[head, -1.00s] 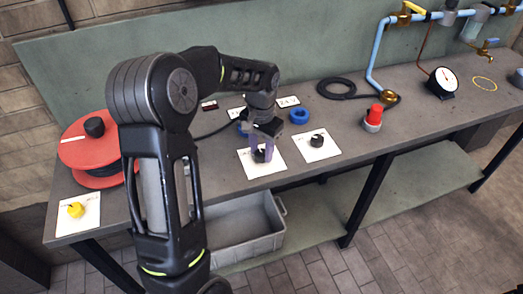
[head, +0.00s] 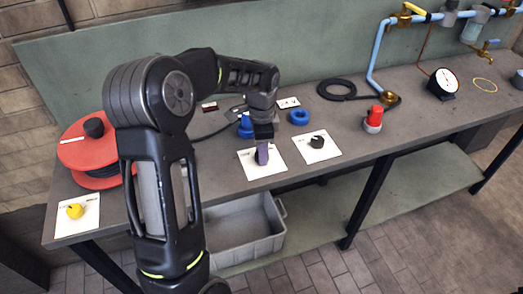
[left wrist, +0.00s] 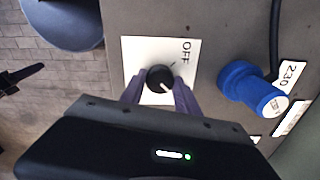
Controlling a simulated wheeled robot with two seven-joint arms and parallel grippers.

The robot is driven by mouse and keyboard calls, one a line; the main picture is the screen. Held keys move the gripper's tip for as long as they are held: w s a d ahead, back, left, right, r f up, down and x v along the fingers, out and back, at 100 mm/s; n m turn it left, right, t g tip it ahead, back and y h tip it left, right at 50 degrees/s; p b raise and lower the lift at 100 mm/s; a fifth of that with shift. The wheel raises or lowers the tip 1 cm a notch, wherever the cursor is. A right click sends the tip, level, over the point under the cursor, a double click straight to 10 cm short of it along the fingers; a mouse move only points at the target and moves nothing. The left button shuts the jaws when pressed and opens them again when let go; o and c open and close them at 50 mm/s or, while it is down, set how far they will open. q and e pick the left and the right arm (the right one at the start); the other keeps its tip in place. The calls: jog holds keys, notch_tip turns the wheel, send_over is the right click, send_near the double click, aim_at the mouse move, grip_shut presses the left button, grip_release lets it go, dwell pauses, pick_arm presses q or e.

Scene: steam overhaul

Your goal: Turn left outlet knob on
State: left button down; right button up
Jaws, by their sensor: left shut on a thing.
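A black knob (left wrist: 160,78) sits on a white card marked OFF (left wrist: 140,48); in the head view this card (head: 277,168) lies near the bench's front edge. My left gripper (head: 261,157) is over this card, pointing down. In the left wrist view its two purple fingers stand on either side of the knob, and it is shut on it. The knob's white line points to the lower right, away from the word OFF. A second black knob (head: 317,141) sits on another white card to the right.
A blue plug (left wrist: 250,88) stands close to the held knob's card. A blue ring (head: 299,117) and a red-topped lamp (head: 374,118) are farther right. A red reel (head: 82,152) and a yellow knob (head: 75,210) are at left. A grey crate (head: 262,245) is below.

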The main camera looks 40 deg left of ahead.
dwell(0.5)
pick_arm(q)
jog(key=c, duration=0.9)
grip_release()
jog(key=shift+r, duration=0.15)
notch_tip(320, 180, up, 8)
jog(key=shift+f+b, duration=0.2)
jog(key=shift+b, duration=0.2)
